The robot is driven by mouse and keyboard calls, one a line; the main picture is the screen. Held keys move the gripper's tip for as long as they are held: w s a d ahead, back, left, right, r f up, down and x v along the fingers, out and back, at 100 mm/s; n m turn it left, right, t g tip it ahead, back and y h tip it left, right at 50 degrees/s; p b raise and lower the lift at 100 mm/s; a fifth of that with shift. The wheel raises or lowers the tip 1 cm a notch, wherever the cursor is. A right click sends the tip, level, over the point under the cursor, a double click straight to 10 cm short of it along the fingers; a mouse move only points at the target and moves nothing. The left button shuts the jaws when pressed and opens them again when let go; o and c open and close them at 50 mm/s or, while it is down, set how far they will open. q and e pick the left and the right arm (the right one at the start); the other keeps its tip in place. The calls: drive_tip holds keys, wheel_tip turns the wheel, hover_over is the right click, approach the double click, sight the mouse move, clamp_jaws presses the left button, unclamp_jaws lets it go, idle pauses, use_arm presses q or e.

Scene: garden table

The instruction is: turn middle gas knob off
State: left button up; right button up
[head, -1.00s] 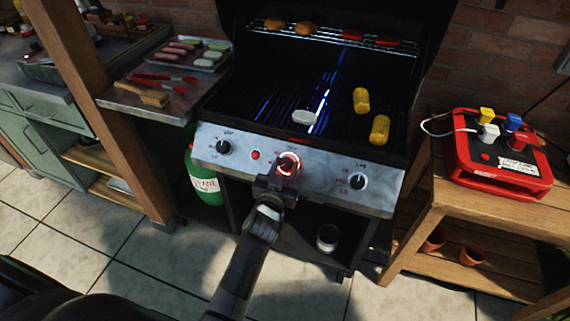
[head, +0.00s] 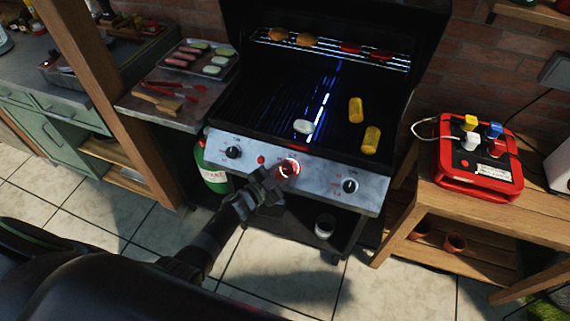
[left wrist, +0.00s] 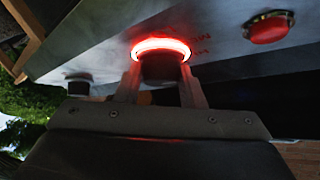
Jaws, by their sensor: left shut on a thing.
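The middle gas knob (head: 288,168) sits on the grill's grey front panel (head: 322,176), with a glowing red ring around it. My left gripper (head: 274,178) is at this knob. In the left wrist view the dark middle knob (left wrist: 160,66) is between the two fingers of my left gripper (left wrist: 160,84), which is shut on it, below the lit ring. The knob's pointer is hidden. The left knob (head: 232,152) and right knob (head: 350,186) are on the same panel, clear of the gripper. My right gripper is not in view.
A red button (head: 261,160) lies between the left and middle knobs. Two corn pieces (head: 371,140) and a pale piece (head: 303,127) lie on the grate, with blue flames near the middle. A side shelf with tongs (head: 160,88) is left; a red box (head: 480,185) stands on a wooden table right.

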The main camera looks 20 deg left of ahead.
use_arm(q)
drive_tip(key=m+g+p, duration=0.1)
drive_tip(key=m, duration=0.1)
drive_tip(key=m+g+h, duration=0.1)
drive_tip(key=m, duration=0.1)
drive_tip(key=m+g+h+p, duration=0.1)
drive_tip(key=shift+w+a+r+m+g+p, duration=0.2)
drive_tip(key=shift+a+r+m+g+p, duration=0.1)
drive_tip(key=shift+m+g+p, duration=0.1)
drive_tip(key=m+g+p, duration=0.1)
drive_tip(key=m+g, duration=0.1)
drive_tip(key=shift+w+m, duration=0.1)
drive_tip(key=shift+m, duration=0.3)
drive_tip(key=m+g+p, duration=0.1)
drive_tip(key=m+g, duration=0.2)
drive_tip(key=shift+w+r+m, duration=0.1)
drive_tip(key=shift+m, duration=0.3)
drive_tip(key=m+g, duration=0.1)
drive_tip(key=m+g+y, duration=0.1)
drive_tip(key=m, duration=0.1)
drive_tip(key=shift+w+d+r+m+g+p, duration=0.1)
drive_tip(key=shift+w+m+g+p, duration=0.05)
drive_tip(key=shift+m+g+p, duration=0.2)
drive_tip(key=shift+m+g+y, duration=0.75)
drive_tip(key=shift+m+y, duration=0.05)
drive_tip(key=shift+m, duration=0.25)
drive_tip(key=o, duration=1)
drive_tip(key=shift+d, duration=0.1)
